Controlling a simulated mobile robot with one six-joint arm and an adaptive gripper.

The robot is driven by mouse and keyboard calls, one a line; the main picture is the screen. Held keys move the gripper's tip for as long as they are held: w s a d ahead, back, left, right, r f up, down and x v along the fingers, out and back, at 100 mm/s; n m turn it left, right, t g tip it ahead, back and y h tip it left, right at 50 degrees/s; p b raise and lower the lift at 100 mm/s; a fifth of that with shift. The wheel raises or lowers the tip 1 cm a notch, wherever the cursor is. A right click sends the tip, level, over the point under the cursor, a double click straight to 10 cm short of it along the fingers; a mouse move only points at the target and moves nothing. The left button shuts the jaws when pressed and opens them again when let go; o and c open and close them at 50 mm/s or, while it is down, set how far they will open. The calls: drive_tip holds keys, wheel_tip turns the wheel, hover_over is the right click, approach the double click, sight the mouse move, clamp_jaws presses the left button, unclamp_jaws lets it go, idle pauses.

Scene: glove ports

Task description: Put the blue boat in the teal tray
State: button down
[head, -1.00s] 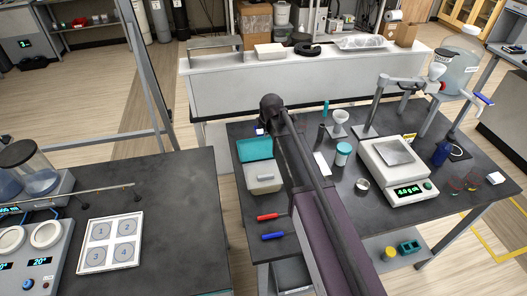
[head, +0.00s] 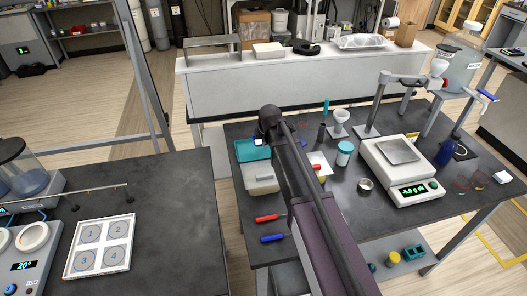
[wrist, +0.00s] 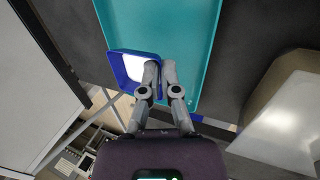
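The blue boat (wrist: 116,68) is a small open square dish with a bright white area inside. It also shows in the head view (head: 258,142), at the teal tray's far end. My gripper (wrist: 160,68) is closed on the boat's right wall, one finger inside and one outside. The teal tray (wrist: 195,35) is flat and shallow, and in the head view (head: 244,152) my arm partly covers its right side. In the wrist view the boat overlaps the tray's left edge, partly over the tray and partly outside. Its height above the tray is hard to tell.
A pale lidded box (head: 262,180) stands directly in front of the tray. A red marker (head: 267,218) and a blue marker (head: 271,238) lie nearer me. The balance (head: 402,172), a teal-lidded jar (head: 344,153) and a funnel (head: 340,118) stand to the right.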

sight(264, 153)
drive_tip(key=shift+f, duration=0.1)
drive_tip(key=shift+f+b, duration=1.8)
drive_tip(key=shift+b, duration=0.15)
drive_tip(key=shift+f, duration=0.15)
drive_tip(key=c, duration=0.8)
unclamp_jaws()
drive_tip(key=shift+r, duration=0.2)
drive_tip(key=p+v, duration=1.1)
drive_tip(key=v, duration=0.1)
